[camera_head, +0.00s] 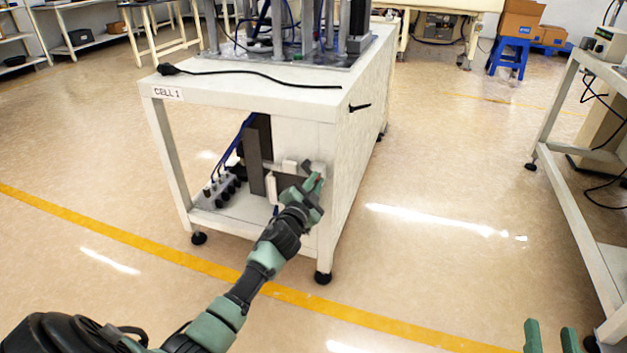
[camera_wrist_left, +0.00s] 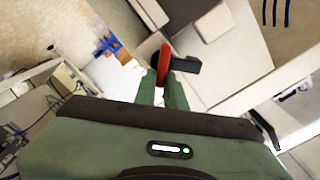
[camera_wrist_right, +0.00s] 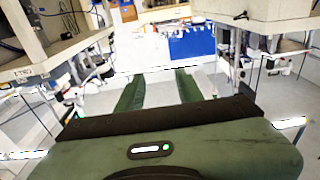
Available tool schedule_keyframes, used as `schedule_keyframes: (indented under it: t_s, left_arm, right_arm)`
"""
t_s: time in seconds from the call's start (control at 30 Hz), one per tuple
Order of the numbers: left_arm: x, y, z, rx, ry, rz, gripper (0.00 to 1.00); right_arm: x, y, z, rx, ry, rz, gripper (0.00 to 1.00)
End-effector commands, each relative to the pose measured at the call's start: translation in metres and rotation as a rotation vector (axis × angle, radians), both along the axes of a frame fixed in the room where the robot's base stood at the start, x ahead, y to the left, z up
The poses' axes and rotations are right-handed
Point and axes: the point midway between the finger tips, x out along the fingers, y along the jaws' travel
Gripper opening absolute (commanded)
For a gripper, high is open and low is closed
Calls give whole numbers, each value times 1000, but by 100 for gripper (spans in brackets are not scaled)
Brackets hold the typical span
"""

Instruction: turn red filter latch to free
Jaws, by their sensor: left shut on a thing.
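The red filter latch (camera_wrist_left: 163,62) shows in the left wrist view as a narrow red piece between my left fingertips, beside a short black part (camera_wrist_left: 185,65).
The CELL 1 table (camera_head: 250,88) stands over the latch, with a black cable (camera_head: 250,75) on its top. A lower shelf (camera_head: 235,218) holds black fittings and blue hoses. Another bench (camera_head: 580,215) stands at the right. The floor between them is clear.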

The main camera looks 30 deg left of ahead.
Motion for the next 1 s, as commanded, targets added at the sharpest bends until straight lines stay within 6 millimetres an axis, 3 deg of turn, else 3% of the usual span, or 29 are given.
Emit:
schedule_keyframes:
  t_s: [0.6,1.0]
  left_arm:
    - [1,-5,-11,537,131,-1,0]
    - [1,-6,-15,720,174,-2,0]
  right_arm:
    - [-1,1,11,15,-59,3,36]
    - [-2,2,22,31,-115,6,36]
